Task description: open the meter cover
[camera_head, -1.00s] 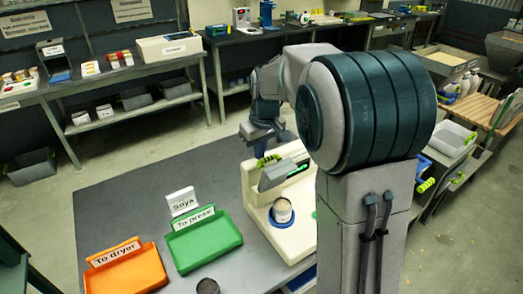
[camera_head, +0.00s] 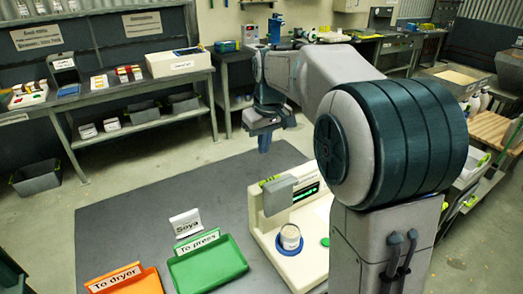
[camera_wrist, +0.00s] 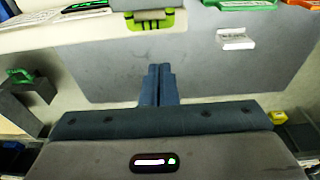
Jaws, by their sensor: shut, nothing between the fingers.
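The meter (camera_head: 300,262) is a cream unit on the near table, with a dark display with green marks (camera_head: 306,191) at its back. Its grey cover (camera_head: 279,197) stands at the back left of the unit, with a lime-green handle (camera_head: 269,180) on its edge. A round cup (camera_head: 290,237) in a blue ring shows uncovered in front of it. My gripper (camera_head: 265,143) hangs above and behind the meter, apart from the handle. In the wrist view, my gripper's fingers (camera_wrist: 158,72) are together and empty; the green handle (camera_wrist: 151,19) lies beyond them.
A green tray (camera_head: 208,265) marked "To press", a white "Soya" sign (camera_head: 186,223) and an orange tray (camera_head: 128,281) stand left of the meter. The grey tabletop (camera_head: 150,205) behind the trays is clear. Loaded benches stand farther back.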

